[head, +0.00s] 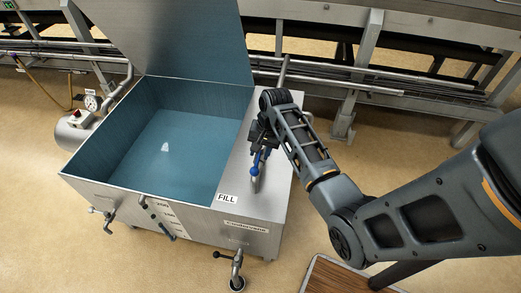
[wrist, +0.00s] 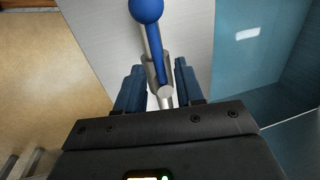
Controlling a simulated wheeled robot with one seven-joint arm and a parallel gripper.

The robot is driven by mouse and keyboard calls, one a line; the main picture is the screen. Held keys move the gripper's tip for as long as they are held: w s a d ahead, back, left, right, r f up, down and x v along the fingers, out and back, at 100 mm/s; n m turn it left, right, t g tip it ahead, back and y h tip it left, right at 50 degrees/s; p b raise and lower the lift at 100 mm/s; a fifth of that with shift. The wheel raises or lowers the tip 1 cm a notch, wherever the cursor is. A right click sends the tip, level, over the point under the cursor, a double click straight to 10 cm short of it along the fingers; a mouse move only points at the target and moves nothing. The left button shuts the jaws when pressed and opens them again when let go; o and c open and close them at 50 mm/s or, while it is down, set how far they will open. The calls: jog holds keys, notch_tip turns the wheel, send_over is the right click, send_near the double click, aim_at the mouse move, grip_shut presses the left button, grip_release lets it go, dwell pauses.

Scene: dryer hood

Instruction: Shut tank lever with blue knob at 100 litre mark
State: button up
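The steel tank (head: 262,200) stands in the head view with its lid raised and blue liquid (head: 165,150) inside. The fingers look open. In the head view my gripper (head: 260,155) partly hides the lever. The level gauge (head: 160,215) is on the tank's front; its marks are too small to read.
An outlet pipe with a dark-handled valve (head: 237,265) is at the tank's lower front. Another tap (head: 104,215) sticks out at the front left. A motor with a dial (head: 92,103) is at the left. Metal rails (head: 380,88) run behind. The floor at front left is clear.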

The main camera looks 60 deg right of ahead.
grip_shut()
dwell(1.2)
